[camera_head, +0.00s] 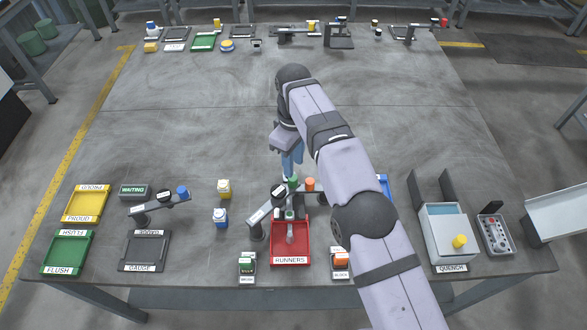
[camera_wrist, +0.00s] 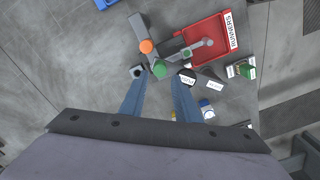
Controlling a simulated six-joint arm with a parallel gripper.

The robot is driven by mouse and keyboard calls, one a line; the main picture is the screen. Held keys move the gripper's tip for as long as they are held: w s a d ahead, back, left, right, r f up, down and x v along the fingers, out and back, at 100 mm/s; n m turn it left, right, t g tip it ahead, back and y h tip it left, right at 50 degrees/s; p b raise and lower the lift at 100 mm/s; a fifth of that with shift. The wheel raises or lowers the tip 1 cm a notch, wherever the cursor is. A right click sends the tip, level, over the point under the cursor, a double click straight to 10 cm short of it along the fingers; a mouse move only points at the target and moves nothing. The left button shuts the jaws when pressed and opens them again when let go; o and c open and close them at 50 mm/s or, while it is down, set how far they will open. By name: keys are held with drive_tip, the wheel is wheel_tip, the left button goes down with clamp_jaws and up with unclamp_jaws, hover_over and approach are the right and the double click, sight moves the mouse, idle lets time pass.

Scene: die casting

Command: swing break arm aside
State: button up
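The break arm (camera_head: 263,211) is a grey bar on a post at the left of the red runners tray (camera_head: 290,260). It reaches back and right to a black labelled cap (camera_head: 279,191). A green knob (camera_head: 293,183) and an orange knob (camera_head: 310,184) stand near its far end. In the wrist view the green knob (camera_wrist: 160,69) shows just beyond and between my fingertips, and the black cap (camera_wrist: 187,76) is by the right fingertip. My gripper (camera_head: 290,172) points down, open, its blue fingers (camera_wrist: 159,82) apart. I cannot tell whether they touch the knob.
A yellow bottle (camera_head: 224,188) and a blue bottle (camera_head: 220,217) stand left of the break arm. A gauge stand (camera_head: 145,250) is further left, the quench box (camera_head: 447,240) at right. The middle table is clear.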

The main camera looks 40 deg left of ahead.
drive_tip(key=shift+r, duration=0.5)
